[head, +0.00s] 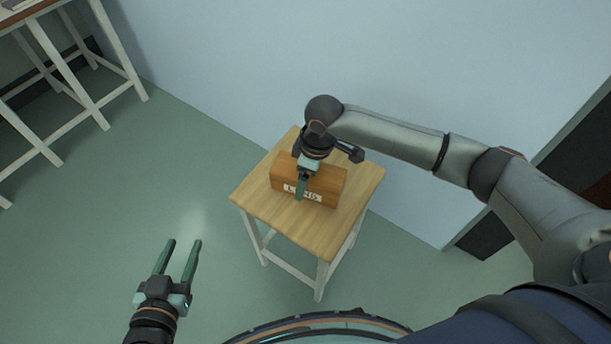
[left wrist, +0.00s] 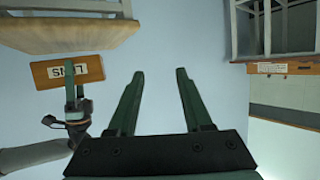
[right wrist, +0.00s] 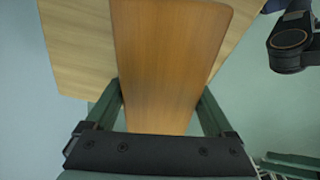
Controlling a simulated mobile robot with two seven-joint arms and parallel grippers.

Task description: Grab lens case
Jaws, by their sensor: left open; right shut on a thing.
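The lens case is a brown wooden box (head: 327,183) with a pale label reading "LENS". It sits on a small wooden-topped table (head: 262,205). My right gripper (head: 301,190) is over the case from above, one finger showing in front of the label. In the right wrist view the case (right wrist: 165,65) fills the space between the two fingers, and the gripper is shut on it. The case also shows upside down in the left wrist view (left wrist: 52,76). My left gripper (head: 183,258) is open and empty, low at the left, away from the table.
A pale wall stands close behind the small table. A taller white-legged bench (head: 62,65) is at the upper left. A dark opening (head: 575,170) is at the right. The green floor between the bench and the small table is clear.

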